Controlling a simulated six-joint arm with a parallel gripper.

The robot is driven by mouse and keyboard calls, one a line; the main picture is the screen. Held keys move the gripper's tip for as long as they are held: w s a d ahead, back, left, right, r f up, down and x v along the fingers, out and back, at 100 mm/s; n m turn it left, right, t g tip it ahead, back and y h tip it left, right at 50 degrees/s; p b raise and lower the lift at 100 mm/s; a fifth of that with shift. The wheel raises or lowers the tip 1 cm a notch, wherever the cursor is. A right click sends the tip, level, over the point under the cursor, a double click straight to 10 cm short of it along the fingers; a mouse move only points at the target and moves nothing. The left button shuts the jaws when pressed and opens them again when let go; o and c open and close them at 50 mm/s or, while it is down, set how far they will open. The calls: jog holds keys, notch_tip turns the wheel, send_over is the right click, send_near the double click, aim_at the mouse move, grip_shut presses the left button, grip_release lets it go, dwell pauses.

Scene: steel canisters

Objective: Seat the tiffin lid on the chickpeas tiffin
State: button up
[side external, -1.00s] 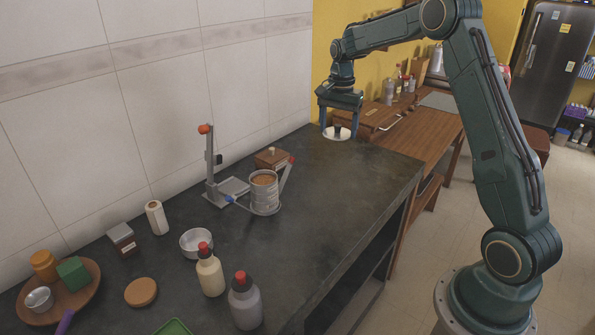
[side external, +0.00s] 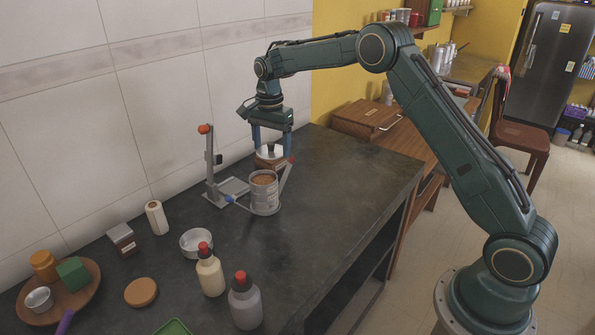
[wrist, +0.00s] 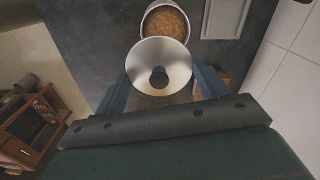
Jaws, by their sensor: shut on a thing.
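The tiffin lid (side external: 270,151) is a round steel disc with a dark knob. My gripper (side external: 271,146) is shut on it and holds it level in the air. In the wrist view the lid (wrist: 160,62) sits between the two blue fingers of my gripper (wrist: 158,84). The chickpeas tiffin (side external: 264,192) is an open steel canister standing on the counter, with orange-brown chickpeas showing inside. In the wrist view the tiffin (wrist: 147,12) lies just beyond the lid, which covers part of its near rim. The lid is above and behind the tiffin, apart from it in the side view.
A metal stand with an orange knob (side external: 204,129) is left of the tiffin. A steel bowl (side external: 196,243) and bottles (side external: 244,301) stand in front. The right of the counter is clear.

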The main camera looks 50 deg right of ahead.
aim_at(262, 152)
jog(key=shift+w+a+f, duration=0.15)
jog(key=shift+w+a, duration=0.15)
jog(key=shift+a, duration=0.4)
jog(key=shift+w+a+f, duration=0.1)
jog(key=shift+w+a, duration=0.15)
jog(key=shift+a, duration=0.4)
jog(key=shift+f, duration=0.15)
jog(key=shift+f, duration=2.6)
jog(key=shift+f, duration=0.65)
jog(key=o, duration=1.1)
jog(key=shift+c, duration=0.2)
jog(key=shift+o, duration=0.2)
jog(key=shift+r, duration=0.15)
jog(key=shift+r, duration=2.9)
